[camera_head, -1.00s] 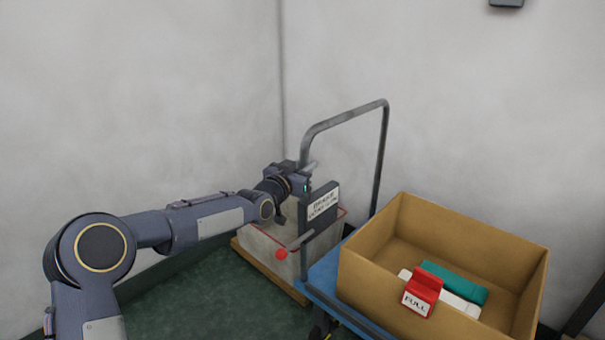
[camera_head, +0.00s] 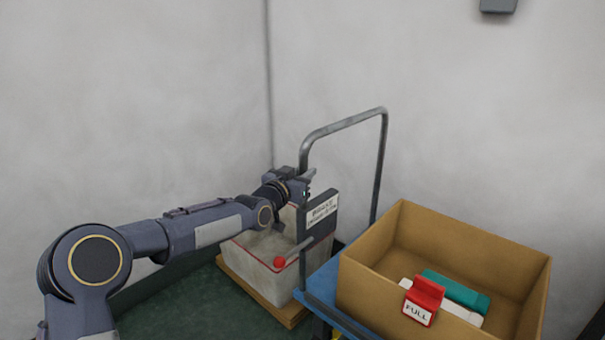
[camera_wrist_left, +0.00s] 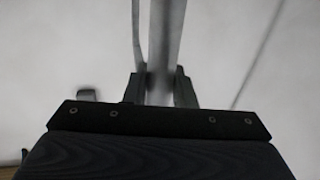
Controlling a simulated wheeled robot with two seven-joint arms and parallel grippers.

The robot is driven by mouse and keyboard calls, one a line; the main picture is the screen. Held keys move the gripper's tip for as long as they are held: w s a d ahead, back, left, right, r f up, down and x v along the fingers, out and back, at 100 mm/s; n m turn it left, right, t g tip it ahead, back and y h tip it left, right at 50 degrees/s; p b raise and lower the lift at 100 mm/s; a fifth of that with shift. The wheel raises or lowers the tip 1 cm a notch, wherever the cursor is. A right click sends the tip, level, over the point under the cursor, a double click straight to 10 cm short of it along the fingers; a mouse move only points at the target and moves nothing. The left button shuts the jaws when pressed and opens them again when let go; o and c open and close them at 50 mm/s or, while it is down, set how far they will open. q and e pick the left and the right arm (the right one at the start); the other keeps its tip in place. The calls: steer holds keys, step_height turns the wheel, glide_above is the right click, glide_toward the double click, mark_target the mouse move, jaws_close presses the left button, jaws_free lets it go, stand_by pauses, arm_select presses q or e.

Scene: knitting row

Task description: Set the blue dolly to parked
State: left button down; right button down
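The blue dolly (camera_head: 325,280) stands at the lower middle of the head view. Its grey tube handle (camera_head: 383,150) rises at the back. A dark sign plate (camera_head: 321,210) is on the near upright; its small lettering is hard to read. A lever with a red knob (camera_head: 279,262) points left and slightly down below the plate. My left gripper (camera_head: 304,188) is at the near upright, above the lever. In the left wrist view a grey tube (camera_wrist_left: 163,65) fills the gap between my left fingers (camera_wrist_left: 160,88), which appear shut on it. My right gripper is out of view.
A cardboard box (camera_head: 365,290) with a red FULL tag (camera_head: 424,300) and a teal item (camera_head: 455,290) sits on the dolly. A pale bin with a red rim (camera_head: 255,268) stands on a wooden base behind the lever. Grey walls close in behind; green floor shows at lower left.

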arm_select(q)
steer(key=c, duration=1.3)
jaws_free()
steer(key=shift+w+d, duration=0.2)
steer(key=shift+d, duration=0.05)
steer(key=shift+o, duration=0.2)
steer(key=v, duration=0.8)
steer(key=shift+p, duration=0.3)
steer(key=shift+a, duration=0.1)
steer(key=s+a+f+n+g+y, duration=0.2)
steer(key=s+a+g, duration=0.15)
steer(key=s, duration=0.65)
steer(key=s+a+f+n+g+y, duration=0.25)
steer(key=s+a, duration=0.25)
steer(key=s, duration=0.6)
steer(key=s+a+f+n+g+y, duration=0.1)
steer(key=s+a+f+g, duration=0.2)
steer(key=s, duration=0.7)
steer(key=s+f+n+g+h, duration=0.15)
steer(key=s+f, duration=0.25)
steer(key=s, duration=0.7)
step_height(320, 180, up, 28)
steer(key=p, duration=2.8)
steer(key=shift+s+d+f, duration=0.15)
steer(key=shift+s+f, duration=0.05)
steer(key=shift+s, duration=0.3)
